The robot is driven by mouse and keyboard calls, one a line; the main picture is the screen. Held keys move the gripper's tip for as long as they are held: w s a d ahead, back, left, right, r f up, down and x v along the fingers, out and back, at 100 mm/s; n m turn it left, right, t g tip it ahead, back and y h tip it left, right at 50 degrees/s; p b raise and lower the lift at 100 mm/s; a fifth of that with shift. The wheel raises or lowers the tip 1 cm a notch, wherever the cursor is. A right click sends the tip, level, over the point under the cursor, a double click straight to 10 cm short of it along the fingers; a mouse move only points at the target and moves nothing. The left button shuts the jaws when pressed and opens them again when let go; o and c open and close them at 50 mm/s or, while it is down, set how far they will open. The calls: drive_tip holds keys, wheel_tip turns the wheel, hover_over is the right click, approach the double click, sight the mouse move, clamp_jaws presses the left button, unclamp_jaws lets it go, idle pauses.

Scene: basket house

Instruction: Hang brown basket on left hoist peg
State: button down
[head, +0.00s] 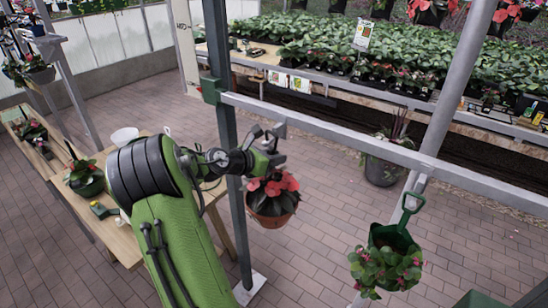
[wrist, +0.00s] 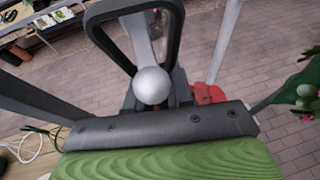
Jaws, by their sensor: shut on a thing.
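The brown basket (head: 271,219), with red flowers, hangs upright below my gripper (head: 272,151) near the left post. My gripper is shut on its dark loop hanger (wrist: 176,28); the grip itself is mostly hidden. The left hoist peg (head: 281,129) is on the grey crossbar, close to the hanger. In the wrist view its silver ball end (wrist: 152,86) appears inside the loop's outline. I cannot tell whether the loop is around the peg or beside it. Red flowers (wrist: 208,93) show right of the jaws.
The grey crossbar (head: 340,137) runs from the left post (head: 224,130) to the right. A green basket (head: 392,238) hangs by its loop at the right peg. A wooden table (head: 125,235) stands left, beside my arm. Open brick floor (head: 320,240) lies below.

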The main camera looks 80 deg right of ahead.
drive_tip(key=shift+f, duration=0.6)
idle(0.3)
drive_tip(key=c, duration=1)
unclamp_jaws()
drive_tip(key=shift+o, duration=0.4)
drive_tip(key=shift+f, duration=0.15)
drive_tip(key=v, duration=1.6)
drive_tip(key=shift+b, duration=0.3)
